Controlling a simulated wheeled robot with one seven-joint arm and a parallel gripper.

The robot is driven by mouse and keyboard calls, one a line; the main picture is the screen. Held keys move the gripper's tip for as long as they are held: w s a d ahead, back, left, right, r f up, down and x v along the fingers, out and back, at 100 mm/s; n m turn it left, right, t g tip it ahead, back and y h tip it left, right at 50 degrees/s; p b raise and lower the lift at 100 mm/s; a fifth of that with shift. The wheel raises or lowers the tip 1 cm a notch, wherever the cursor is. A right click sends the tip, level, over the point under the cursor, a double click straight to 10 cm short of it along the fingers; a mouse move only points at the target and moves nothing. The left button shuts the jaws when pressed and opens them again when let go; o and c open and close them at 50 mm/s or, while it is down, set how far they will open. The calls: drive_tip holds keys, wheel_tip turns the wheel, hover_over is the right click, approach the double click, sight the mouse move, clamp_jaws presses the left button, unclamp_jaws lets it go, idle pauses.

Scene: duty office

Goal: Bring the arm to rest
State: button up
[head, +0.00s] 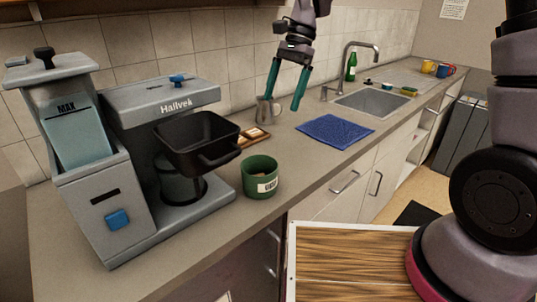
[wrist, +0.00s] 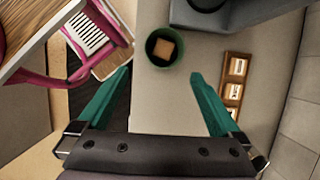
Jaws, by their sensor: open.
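My gripper (head: 289,84) has two green fingers and hangs above the counter, pointing down, in the head view. Its fingers are spread apart with nothing between them. In the wrist view my gripper (wrist: 160,92) also shows open and empty, with the counter and floor below. The upper part of my arm stands at the right of the head view.
A grey coffee machine (head: 160,100) with a black basket (head: 197,140) stands at left. A green tin (head: 260,178), a metal jug (head: 266,110), a wooden tray (head: 254,138) and a blue cloth (head: 335,131) lie on the counter. The sink (head: 373,102) is beyond.

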drive_tip(key=s+d+r+n+t, duration=0.1)
drive_tip(key=s+d+r+t, duration=0.2)
drive_tip(key=d, duration=0.6)
drive_tip(key=s+d+r+n+t, duration=0.1)
drive_tip(key=s+d+r+t, duration=0.2)
drive_tip(key=d+r, duration=0.4)
drive_tip(key=s+d+r+n+t+h, duration=0.1)
drive_tip(key=s+d+r+t, duration=0.3)
drive_tip(key=d, duration=0.7)
drive_tip(key=shift+d+r+n, duration=0.35)
drive_tip(key=shift+r+n, duration=0.25)
drive_tip(key=shift+r, duration=0.05)
drive_tip(key=shift+a, duration=0.1)
